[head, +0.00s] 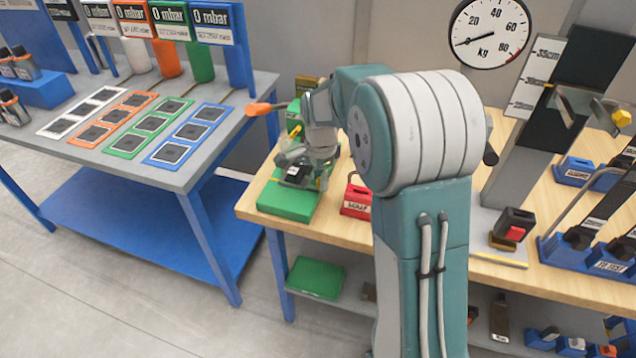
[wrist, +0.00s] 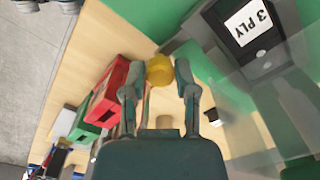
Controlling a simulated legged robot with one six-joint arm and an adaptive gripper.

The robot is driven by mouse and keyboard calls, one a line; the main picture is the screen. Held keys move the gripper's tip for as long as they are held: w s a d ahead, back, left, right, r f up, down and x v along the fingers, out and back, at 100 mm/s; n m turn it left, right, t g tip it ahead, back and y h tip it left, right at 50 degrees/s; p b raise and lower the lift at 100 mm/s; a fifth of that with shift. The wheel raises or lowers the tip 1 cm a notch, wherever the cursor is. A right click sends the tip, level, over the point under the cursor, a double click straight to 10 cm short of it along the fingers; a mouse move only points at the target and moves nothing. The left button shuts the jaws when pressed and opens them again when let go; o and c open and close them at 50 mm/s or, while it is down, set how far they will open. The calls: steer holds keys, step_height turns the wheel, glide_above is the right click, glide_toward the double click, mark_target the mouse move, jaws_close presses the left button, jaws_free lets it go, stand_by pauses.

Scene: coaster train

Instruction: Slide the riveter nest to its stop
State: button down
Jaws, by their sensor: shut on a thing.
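The riveter stands on a green base (head: 287,203) at the left end of the wooden bench, with an orange-tipped lever (head: 262,109) above it. My gripper (wrist: 157,72) has its two fingers shut on either side of a small yellow knob (wrist: 159,69). A dark grey block with a white "3 PLY" label (wrist: 250,22) lies beside it at the upper right of the wrist view. In the head view, my arm and gripper hide much of the riveter's middle. I cannot tell how far the nest sits from its stop.
A red box (head: 357,199) stands right of the green base; it also shows in the wrist view (wrist: 106,92). A clear guard (wrist: 270,110) is close on the right there. The grey-topped blue table (head: 190,175) stands left, across a gap.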

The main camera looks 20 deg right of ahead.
steer(key=shift+c, duration=1.8)
jaws_free()
step_height(320, 180, up, 12)
steer(key=shift+f, duration=0.1)
steer(key=s+a+r+n+t, duration=0.1)
steer(key=s+r+n, duration=0.25)
steer(key=s, duration=0.35)
steer(key=s+a+r+n+t, duration=0.2)
steer(key=s+n, duration=0.2)
steer(key=s, duration=0.2)
steer(key=s+f+n+t, duration=0.2)
steer(key=s+n, duration=0.6)
steer(key=s, duration=0.5)
steer(key=shift+s+a+f+n+t, duration=0.3)
steer(key=shift+a+f+n, duration=0.1)
steer(key=shift+f, duration=0.2)
